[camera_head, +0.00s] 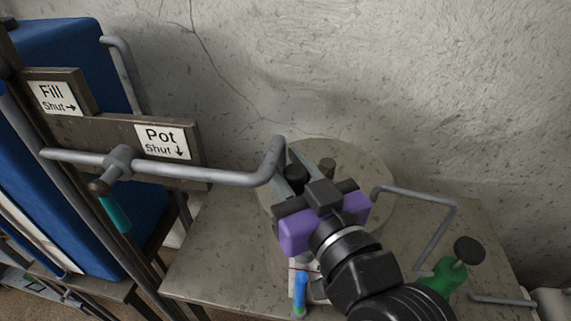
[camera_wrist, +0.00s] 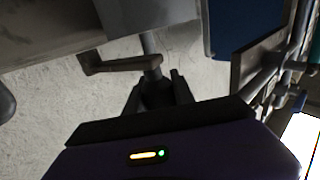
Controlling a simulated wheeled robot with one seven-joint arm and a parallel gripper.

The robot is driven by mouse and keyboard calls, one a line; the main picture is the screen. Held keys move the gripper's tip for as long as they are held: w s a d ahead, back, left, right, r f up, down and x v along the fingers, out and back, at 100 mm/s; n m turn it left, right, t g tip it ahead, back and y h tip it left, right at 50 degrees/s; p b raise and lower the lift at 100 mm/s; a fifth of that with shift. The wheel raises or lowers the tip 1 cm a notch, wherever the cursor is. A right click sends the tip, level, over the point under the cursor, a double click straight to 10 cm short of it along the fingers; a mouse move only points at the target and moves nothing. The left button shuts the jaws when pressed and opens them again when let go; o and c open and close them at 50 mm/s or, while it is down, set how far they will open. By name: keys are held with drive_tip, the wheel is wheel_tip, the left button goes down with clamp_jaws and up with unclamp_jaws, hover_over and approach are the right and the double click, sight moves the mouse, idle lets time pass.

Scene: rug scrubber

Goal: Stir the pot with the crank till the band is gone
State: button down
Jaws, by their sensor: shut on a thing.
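The pot (camera_head: 360,160) is a grey round drum standing on a stone-topped table, partly covered by my arm. My gripper (camera_head: 292,172) reaches over the pot's left side and is shut on a dark knob, which seems to be the crank's handle. In the wrist view the fingers of my gripper (camera_wrist: 155,88) close around this knob, and a brownish crank arm (camera_wrist: 112,66) runs from it. A short post (camera_head: 327,165) stands on the pot's top. A narrow upright piece with blue (camera_head: 300,287) shows at the front; I cannot make out a band.
A thin pipe (camera_head: 435,240) and green valve (camera_head: 437,281) stand right. A blue tank (camera_head: 75,50) is at left.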

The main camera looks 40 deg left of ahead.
drive_tip(key=d+n+g+b, duration=0.1)
drive_tip(key=d+n+g+y+b, duration=0.1)
drive_tip(key=g+b, duration=0.1)
drive_tip(key=n+g+b, duration=0.1)
drive_tip(key=g, duration=0.1)
drive_tip(key=shift+d+f, duration=0.3)
drive_tip(key=shift+d, duration=0.1)
drive_tip(key=n+g+b, duration=0.1)
drive_tip(key=g, duration=0.1)
drive_tip(key=d+n+g+b, duration=0.1)
drive_tip(key=g+b, duration=0.1)
drive_tip(key=d+n+g+b, duration=0.1)
drive_tip(key=n, duration=0.1)
drive_tip(key=shift+w+d+g, duration=0.25)
drive_tip(key=shift+w+g, duration=0.05)
drive_tip(key=shift+g, duration=0.1)
drive_tip(key=shift+d+g+b, duration=0.3)
drive_tip(key=shift+b, duration=0.25)
drive_tip(key=shift+w+d+r+b, duration=0.1)
drive_tip(key=shift+w+d+b, duration=0.3)
drive_tip(key=shift+d+b, duration=0.2)
drive_tip(key=shift+w+d+r+b, duration=0.1)
drive_tip(key=shift+w+d+b, duration=0.25)
drive_tip(key=shift+d+b, duration=0.15)
drive_tip(key=c, duration=1.1)
unclamp_jaws()
drive_tip(key=shift+d+r, duration=0.15)
drive_tip(key=shift+d, duration=0.05)
drive_tip(key=shift+o, duration=0.2)
drive_tip(key=shift+a, duration=0.1)
